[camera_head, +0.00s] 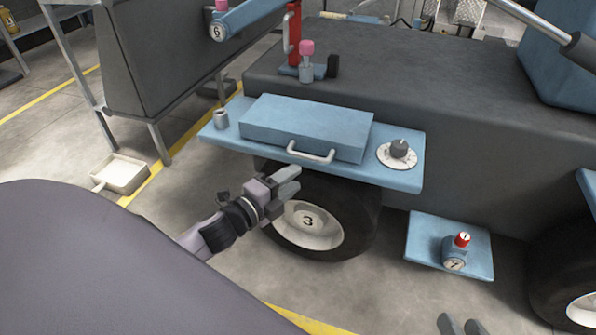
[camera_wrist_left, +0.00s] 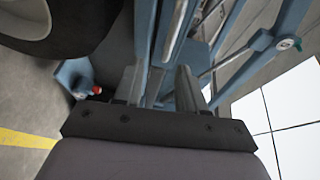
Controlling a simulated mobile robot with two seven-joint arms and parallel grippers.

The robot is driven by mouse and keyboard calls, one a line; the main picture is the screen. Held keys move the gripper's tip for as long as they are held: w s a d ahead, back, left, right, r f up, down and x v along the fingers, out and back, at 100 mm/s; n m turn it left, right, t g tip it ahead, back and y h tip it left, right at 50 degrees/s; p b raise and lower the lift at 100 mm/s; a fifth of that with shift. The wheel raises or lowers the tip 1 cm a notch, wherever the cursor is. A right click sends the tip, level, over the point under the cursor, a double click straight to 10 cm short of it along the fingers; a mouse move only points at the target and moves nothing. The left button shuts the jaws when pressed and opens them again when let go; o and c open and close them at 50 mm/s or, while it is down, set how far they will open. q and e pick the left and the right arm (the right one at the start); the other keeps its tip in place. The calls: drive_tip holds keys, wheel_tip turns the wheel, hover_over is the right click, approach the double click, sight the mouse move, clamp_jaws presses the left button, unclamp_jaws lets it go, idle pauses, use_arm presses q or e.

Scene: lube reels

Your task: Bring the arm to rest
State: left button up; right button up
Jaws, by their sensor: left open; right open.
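My left gripper (camera_head: 286,183) is in front of the wheel marked 3 (camera_head: 308,222), below the front edge of a blue shelf (camera_head: 225,140). It is open and holds nothing that I can see. In the left wrist view, the two fingers of my left gripper (camera_wrist_left: 158,88) stand apart, with blue frame bars behind them. My right gripper (camera_head: 460,325) shows only its fingertips at the bottom edge, over the floor. It is open, with nothing visible between the fingertips.
A blue box with a handle (camera_head: 310,125) and a dial (camera_head: 398,152) sit on the shelf. A lower blue step (camera_head: 425,238) carries a small red-capped reservoir marked 7 (camera_head: 455,250). A pale tray (camera_head: 122,175) lies on the floor at left. Floor between is clear.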

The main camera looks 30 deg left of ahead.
use_arm(q)
drive_tip(key=shift+s+a, duration=0.1)
drive_tip(key=shift+s, duration=0.25)
use_arm(e)
drive_tip(key=shift+s+d+f, duration=0.25)
drive_tip(key=shift+s+f, duration=0.05)
